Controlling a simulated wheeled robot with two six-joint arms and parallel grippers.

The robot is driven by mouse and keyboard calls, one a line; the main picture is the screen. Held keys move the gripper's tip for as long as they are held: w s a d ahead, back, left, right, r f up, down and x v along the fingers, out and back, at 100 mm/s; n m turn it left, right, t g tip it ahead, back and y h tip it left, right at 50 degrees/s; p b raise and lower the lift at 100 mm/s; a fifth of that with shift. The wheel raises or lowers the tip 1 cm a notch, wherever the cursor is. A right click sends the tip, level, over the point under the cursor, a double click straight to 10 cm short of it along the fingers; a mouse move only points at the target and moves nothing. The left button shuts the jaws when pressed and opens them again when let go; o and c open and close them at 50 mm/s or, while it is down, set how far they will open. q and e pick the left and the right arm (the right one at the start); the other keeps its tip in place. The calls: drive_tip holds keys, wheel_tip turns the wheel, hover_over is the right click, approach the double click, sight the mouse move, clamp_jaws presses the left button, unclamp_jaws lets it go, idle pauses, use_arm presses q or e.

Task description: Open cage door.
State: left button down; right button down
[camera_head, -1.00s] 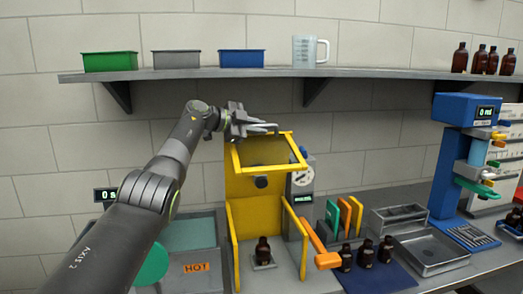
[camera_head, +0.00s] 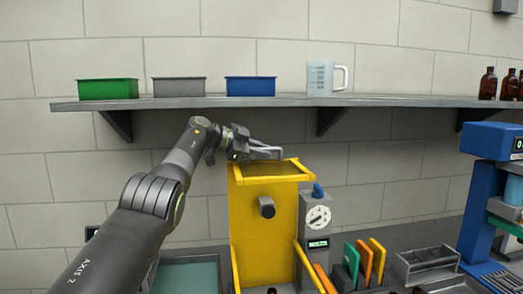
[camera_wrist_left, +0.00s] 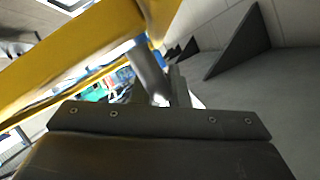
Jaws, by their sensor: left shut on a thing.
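The yellow cage (camera_head: 263,225) stands on the bench in the middle of the head view. Its yellow-framed door (camera_head: 303,178) is raised and lies nearly flat at the top of the cage. My left gripper (camera_head: 279,153) reaches in from the left and is shut at the door's far bar. In the left wrist view a yellow bar (camera_wrist_left: 75,55) runs diagonally beside the fingers (camera_wrist_left: 165,85); the exact contact is hidden. A dark round knob (camera_head: 266,207) sits on the cage's back panel. My right gripper is not in view.
A wall shelf (camera_head: 215,103) with bins and a measuring jug (camera_head: 320,77) runs above the gripper. A grey device with a dial (camera_head: 318,215) stands right of the cage, with coloured plates (camera_head: 363,262) beside it. A blue machine (camera_head: 485,200) stands farther right.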

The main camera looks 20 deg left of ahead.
use_arm(q)
drive_tip(key=shift+f, duration=0.15)
drive_tip(key=c, duration=1.4)
unclamp_jaws()
drive_tip(key=shift+s+a+b, duration=0.25)
drive_tip(key=shift+b, duration=0.4)
drive_tip(key=b+v, duration=0.4)
drive_tip(key=v, duration=0.1)
drive_tip(key=shift+a+f, duration=0.1)
drive_tip(key=b+v, duration=0.1)
drive_tip(key=v, duration=1)
drive_tip(key=shift+s+r+b, duration=0.25)
drive_tip(key=shift+r+b, duration=0.05)
drive_tip(key=shift+r, duration=0.05)
